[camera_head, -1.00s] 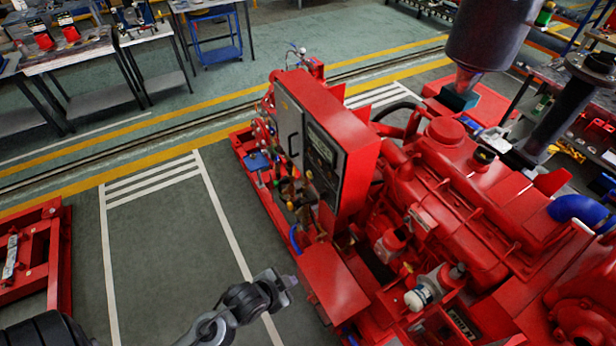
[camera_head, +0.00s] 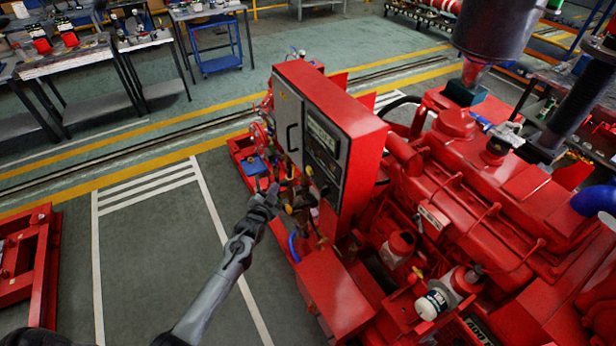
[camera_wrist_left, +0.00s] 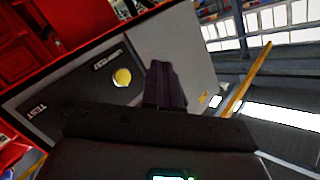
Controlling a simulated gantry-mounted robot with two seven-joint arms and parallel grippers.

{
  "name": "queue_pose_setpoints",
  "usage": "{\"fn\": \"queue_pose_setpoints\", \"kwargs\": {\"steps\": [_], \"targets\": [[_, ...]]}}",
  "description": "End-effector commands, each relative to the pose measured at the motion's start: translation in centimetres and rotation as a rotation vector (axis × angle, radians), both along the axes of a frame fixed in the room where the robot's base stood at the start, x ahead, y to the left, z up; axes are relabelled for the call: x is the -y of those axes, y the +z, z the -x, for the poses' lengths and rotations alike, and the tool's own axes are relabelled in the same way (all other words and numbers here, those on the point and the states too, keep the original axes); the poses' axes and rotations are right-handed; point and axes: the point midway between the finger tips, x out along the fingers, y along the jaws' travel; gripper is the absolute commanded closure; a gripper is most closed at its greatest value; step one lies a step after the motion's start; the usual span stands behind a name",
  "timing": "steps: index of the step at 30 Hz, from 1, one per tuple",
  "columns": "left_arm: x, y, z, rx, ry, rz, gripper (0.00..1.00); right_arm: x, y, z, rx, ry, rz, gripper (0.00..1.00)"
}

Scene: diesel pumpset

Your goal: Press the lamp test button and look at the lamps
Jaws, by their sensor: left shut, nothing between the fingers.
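The red control cabinet (camera_head: 352,128) stands on the red pumpset, with a grey front and a dark panel (camera_head: 322,155) carrying a small screen. In the left wrist view a round yellow button (camera_wrist_left: 122,77) sits on the dark panel, beside a small label that is hard to read. No lamps can be made out clearly.
The red engine (camera_head: 470,190) fills the right side. Pipes and valves (camera_head: 295,195) lie below the cabinet front, close to my left gripper. A red frame (camera_head: 25,265) stands at the left. Workbenches (camera_head: 75,60) line the back. The floor between is clear.

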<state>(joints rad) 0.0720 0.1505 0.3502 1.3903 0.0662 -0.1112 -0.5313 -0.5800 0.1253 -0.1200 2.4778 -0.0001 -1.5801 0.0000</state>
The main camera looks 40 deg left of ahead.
Motion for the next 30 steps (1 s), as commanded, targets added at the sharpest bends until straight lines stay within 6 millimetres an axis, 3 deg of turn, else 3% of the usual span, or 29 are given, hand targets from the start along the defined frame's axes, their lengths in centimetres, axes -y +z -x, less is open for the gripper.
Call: {"fn": "queue_pose_setpoints", "kwargs": {"steps": [6,20,30], "targets": [[0.0,0.9,-0.9,0.021,0.000,0.000,1.00,0.0,-0.3,0.0,0.002,0.000,0.000,1.00],[0.3,0.8,-1.4,0.022,-0.002,0.001,1.00,-0.2,-0.6,0.0,0.003,-0.003,-0.006,1.00],[1.4,0.5,-4.6,0.023,-0.002,0.002,1.00,-0.2,-3.2,0.0,0.003,-0.005,-0.010,1.00]]}}
